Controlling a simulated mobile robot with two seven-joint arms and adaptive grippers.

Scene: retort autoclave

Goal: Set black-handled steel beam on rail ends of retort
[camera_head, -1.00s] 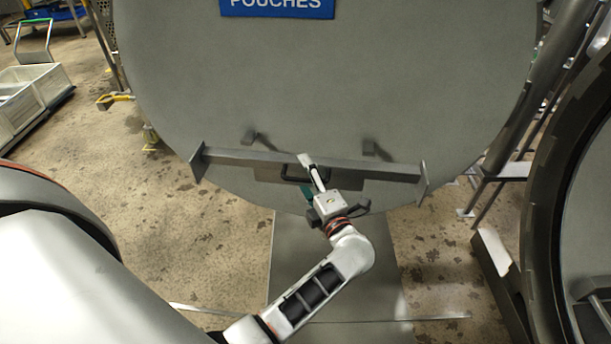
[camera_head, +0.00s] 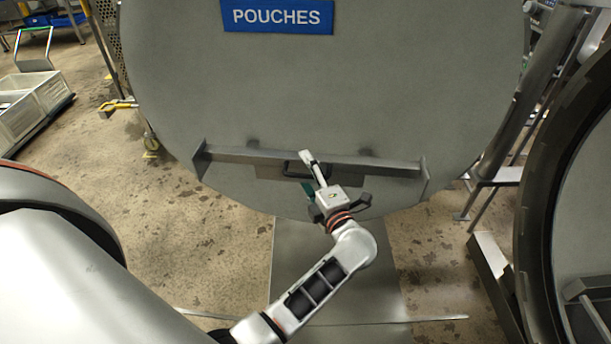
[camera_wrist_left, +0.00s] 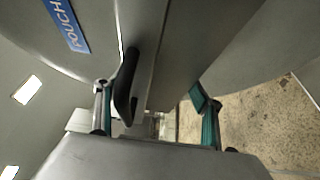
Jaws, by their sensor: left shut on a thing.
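The steel beam (camera_head: 235,156) is a long grey bar with an upright plate at each end. It lies nearly level across the lower part of the large round grey door (camera_head: 320,95). Its black handle (camera_head: 291,168) is at mid-length and also shows in the left wrist view (camera_wrist_left: 126,85). My left gripper (camera_head: 312,170) is shut on the handle, with its fingers on either side of it in the wrist view. Small dark patches show just above the beam; I cannot tell whether they are rail ends or shadows. Whether the beam touches the door is unclear. My right gripper is out of view.
A blue POUCHES sign (camera_head: 277,16) is on the door. A dark round rim (camera_head: 535,220) fills the right edge, with a metal rail (camera_head: 590,300) inside. White crates (camera_head: 35,100) stand at far left. Steel posts (camera_head: 530,80) stand right of the door. Brown floor is open at left.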

